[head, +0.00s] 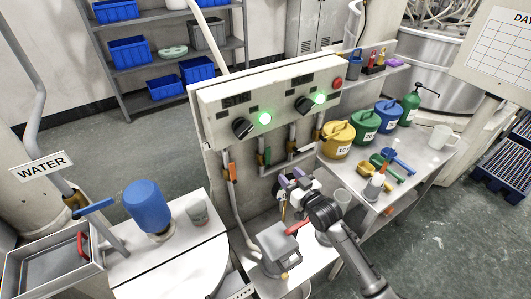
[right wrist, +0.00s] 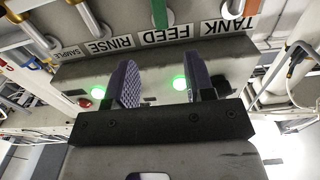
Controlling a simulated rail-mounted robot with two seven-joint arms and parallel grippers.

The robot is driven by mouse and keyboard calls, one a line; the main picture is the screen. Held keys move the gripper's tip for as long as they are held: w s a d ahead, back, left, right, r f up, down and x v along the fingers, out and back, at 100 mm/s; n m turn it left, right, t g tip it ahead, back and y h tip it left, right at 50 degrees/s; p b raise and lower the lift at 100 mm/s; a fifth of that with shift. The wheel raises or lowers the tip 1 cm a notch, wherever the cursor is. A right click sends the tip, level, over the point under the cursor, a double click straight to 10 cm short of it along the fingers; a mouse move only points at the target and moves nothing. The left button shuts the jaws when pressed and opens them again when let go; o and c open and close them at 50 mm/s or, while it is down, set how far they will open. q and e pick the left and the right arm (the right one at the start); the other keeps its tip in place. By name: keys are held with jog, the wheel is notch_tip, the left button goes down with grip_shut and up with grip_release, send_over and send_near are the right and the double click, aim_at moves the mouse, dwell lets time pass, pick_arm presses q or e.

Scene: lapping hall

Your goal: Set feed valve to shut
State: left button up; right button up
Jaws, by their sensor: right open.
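The feed valve (head: 266,156) is on a pipe under the front of the grey control panel, with a green handle. The handle's exact angle is hard to tell. In the right wrist view a green part (right wrist: 168,12) shows at the top edge, by the FEED label (right wrist: 184,32). My right gripper (head: 291,181) is below and to the right of the valve, open and empty, apart from it. In the right wrist view its two purple fingers (right wrist: 164,82) stand apart with the panel beyond them. My left gripper is not in view.
The control panel (head: 270,98) has two black knobs, green lamps and a red button (head: 338,83). An orange-handled valve (head: 231,172) hangs left of the feed valve. Coloured cans, including a yellow one (head: 337,143), stand at right. A grey container (head: 277,243) stands below my gripper.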

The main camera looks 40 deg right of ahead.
aim_at(268, 153)
jog(key=w, duration=0.4)
jog(key=w+d, duration=0.1)
jog(key=w, duration=0.4)
jog(key=w+b, duration=0.1)
jog(key=w, duration=0.3)
jog(key=shift+w+d+r, duration=0.1)
jog(key=shift+w+d, duration=0.1)
grip_shut()
